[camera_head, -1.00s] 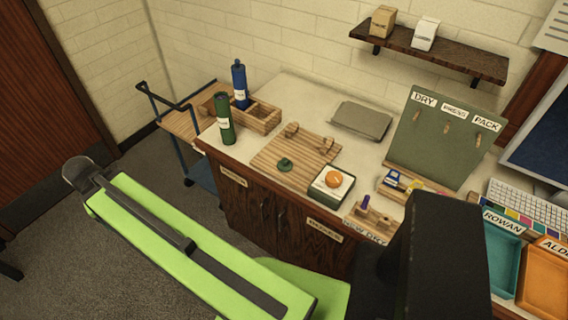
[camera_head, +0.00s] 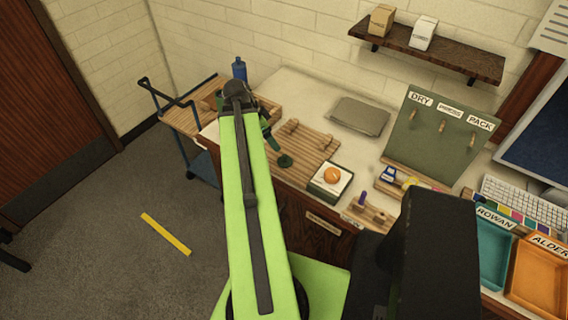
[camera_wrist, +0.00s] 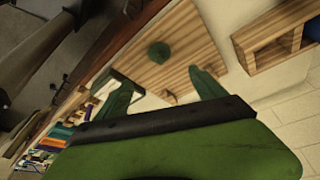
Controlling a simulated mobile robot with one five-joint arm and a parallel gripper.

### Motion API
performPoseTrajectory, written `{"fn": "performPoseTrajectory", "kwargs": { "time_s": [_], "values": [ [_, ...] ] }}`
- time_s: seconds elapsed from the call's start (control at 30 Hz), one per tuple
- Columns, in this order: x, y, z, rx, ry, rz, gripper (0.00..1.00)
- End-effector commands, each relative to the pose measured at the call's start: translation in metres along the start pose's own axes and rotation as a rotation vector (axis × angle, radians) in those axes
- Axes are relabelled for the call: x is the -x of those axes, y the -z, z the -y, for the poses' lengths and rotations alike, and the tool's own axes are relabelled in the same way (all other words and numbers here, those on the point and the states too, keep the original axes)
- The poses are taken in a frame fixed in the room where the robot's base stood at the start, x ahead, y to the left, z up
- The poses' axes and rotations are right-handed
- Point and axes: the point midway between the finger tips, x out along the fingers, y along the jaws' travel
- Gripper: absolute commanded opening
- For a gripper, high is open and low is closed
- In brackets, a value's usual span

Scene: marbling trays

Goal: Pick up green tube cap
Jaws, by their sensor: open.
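The green tube cap (camera_head: 285,160) is small, round and dark green. It lies on the slatted wooden board (camera_head: 317,147) near the counter's front edge. In the wrist view the cap (camera_wrist: 158,52) sits on the board (camera_wrist: 185,35), just beyond the gap between my fingers. My gripper (camera_wrist: 160,78) is open and empty, with its green fingers apart and not touching the cap. In the head view my gripper (camera_head: 269,135) is partly hidden by my arm, at the left side of the board. The green tube is mostly hidden behind my arm.
A blue tube (camera_head: 239,69) stands at the back left by the wooden crate (camera_head: 268,106). A box with an orange disc (camera_head: 332,175) stands right of the cap. A grey sheet (camera_head: 360,116) lies behind the board. A yellow strip (camera_head: 166,234) lies on the floor.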

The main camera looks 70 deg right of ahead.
Motion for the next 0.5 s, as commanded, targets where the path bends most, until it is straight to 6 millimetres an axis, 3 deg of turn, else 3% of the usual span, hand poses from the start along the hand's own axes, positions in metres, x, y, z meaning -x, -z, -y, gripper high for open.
{"fn": "performPoseTrajectory", "kwargs": {
  "time_s": [0.03,0.3,0.5],
  "values": [
    [-0.02,-0.004,0.0,-0.001,-0.001,0.0,0.8],
    [-0.08,-0.005,0.001,0.001,0.0,0.001,0.8],
    [-0.105,-0.003,0.001,0.002,0.001,0.001,0.8]
  ]
}}
